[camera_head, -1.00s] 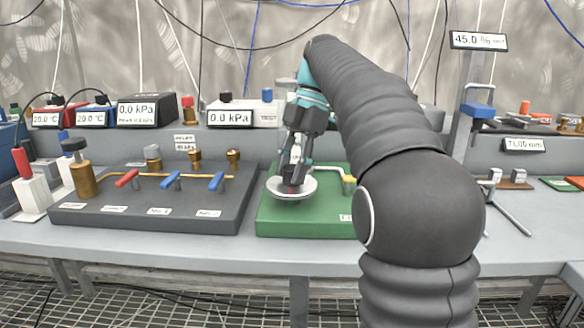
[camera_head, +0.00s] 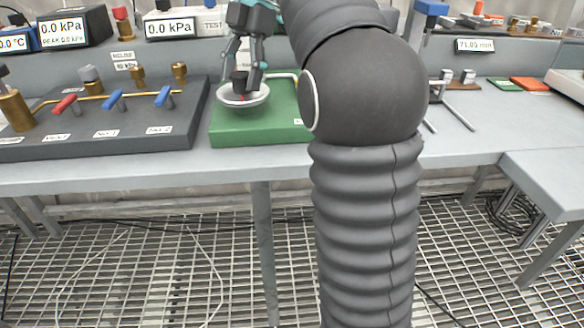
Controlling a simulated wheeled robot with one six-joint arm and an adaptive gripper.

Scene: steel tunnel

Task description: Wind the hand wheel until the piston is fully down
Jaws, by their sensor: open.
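The hand wheel (camera_head: 232,99) is a pale, round, shallow disc on a green base block (camera_head: 232,133) on the bench. My gripper (camera_head: 243,80) points down over the wheel. Its dark fingers stand apart around or beside a small dark part with a red mark at the wheel's middle; I cannot tell whether they touch it. No piston can be made out. My arm hides the right part of the green block.
Left of the green block stands a dark panel (camera_head: 100,143) with red and blue levers and brass fittings. A gauge (camera_head: 170,28) behind it reads 0.0 kPa. The bench front (camera_head: 150,180) is clear. A lower table (camera_head: 550,185) stands at right.

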